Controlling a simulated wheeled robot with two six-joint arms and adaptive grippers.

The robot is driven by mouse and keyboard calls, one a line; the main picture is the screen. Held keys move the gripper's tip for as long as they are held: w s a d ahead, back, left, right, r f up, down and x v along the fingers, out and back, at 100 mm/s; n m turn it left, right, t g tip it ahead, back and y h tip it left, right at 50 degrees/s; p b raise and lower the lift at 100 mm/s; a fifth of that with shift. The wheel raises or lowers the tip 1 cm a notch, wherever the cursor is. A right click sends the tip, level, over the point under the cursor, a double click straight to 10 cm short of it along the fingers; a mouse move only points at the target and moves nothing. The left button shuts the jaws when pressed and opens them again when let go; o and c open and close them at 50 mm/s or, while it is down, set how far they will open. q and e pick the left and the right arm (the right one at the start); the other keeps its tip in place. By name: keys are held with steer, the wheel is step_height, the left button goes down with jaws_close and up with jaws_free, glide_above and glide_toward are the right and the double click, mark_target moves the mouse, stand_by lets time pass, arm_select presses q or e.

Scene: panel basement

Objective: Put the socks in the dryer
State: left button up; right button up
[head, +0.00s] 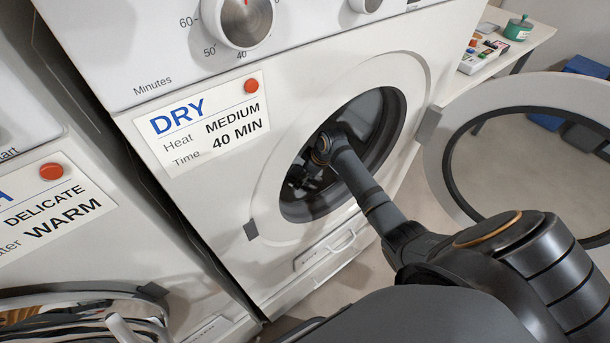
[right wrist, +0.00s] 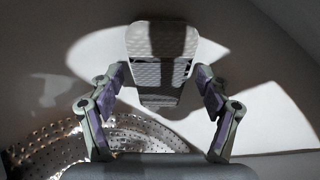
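The dryer (head: 330,60) stands in the middle of the head view with its round door (head: 440,155) swung open to the right. My right arm reaches through the opening, and my right gripper (head: 303,178) is inside the dark drum (head: 372,118). In the right wrist view the right gripper (right wrist: 161,80) has its two fingers spread wide, with nothing held between them. A pale, ribbed, box-like piece (right wrist: 160,45) shows beyond and between the fingertips; I cannot tell whether they touch it. No socks are visible in either view. My left gripper is out of view.
A washer (head: 40,120) stands close on the left, its shiny round door (head: 80,318) at the bottom. A side table (head: 515,45) with a green pot (head: 518,28) and small boxes is at the top right. Blue bins (head: 575,105) stand behind the dryer door. Perforated metal (right wrist: 140,135) lies below the gripper.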

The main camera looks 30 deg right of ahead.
steer(key=shift+r, duration=0.1)
steer(key=shift+d+r, duration=0.1)
steer(key=shift+r, duration=0.25)
steer(key=p+v, duration=0.2)
steer(key=v, duration=0.9)
steer(key=shift+s+r, duration=0.2)
